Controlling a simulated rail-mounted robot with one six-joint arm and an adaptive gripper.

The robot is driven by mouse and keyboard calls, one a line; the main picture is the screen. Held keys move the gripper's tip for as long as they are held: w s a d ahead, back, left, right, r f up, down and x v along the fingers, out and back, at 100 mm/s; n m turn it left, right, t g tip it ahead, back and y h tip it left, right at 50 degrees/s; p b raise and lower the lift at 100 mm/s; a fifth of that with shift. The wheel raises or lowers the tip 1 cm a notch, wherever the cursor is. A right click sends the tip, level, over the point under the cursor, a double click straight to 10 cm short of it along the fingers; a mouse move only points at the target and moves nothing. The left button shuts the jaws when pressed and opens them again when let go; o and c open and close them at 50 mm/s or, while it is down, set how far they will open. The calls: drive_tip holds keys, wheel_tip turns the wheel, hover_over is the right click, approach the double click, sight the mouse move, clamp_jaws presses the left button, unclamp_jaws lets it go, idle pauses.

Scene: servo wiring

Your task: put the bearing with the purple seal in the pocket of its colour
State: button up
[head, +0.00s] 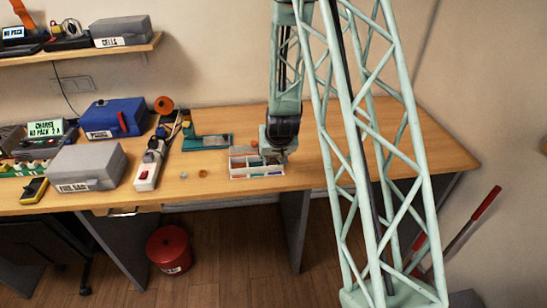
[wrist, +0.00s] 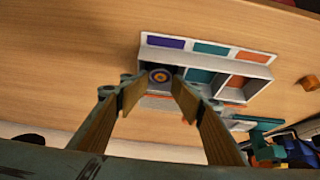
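The small bearing (wrist: 160,76) has a dark purple ring with an orange-brown middle. In the wrist view it lies in the end pocket of the white tray (wrist: 262,72), the pocket by the purple label (wrist: 165,43). My gripper (wrist: 154,90) is open, its fingertips apart on either side of the line to the bearing, with no visible contact. In the head view my gripper (head: 273,155) is over the right part of the tray (head: 243,178) and hides that pocket. Teal (wrist: 213,48) and orange (wrist: 250,56) labels mark neighbouring pockets.
An orange-brown round piece (head: 203,173) and a grey one (head: 183,176) lie on the desk left of the tray. A teal stand (head: 208,142) is behind left, and a white power strip (head: 149,168) is farther left. The desk right of the tray looks clear.

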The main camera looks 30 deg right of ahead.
drive_tip(key=shift+r, duration=0.2)
drive_tip(key=shift+r+p, duration=0.45)
drive_tip(key=shift+p, duration=0.4)
drive_tip(key=shift+s+r, duration=0.1)
drive_tip(key=shift+r, duration=0.15)
drive_tip(key=v, duration=1.1)
drive_tip(key=shift+s+a+r, duration=0.1)
drive_tip(key=shift+s, duration=0.05)
drive_tip(key=shift+r, duration=0.15)
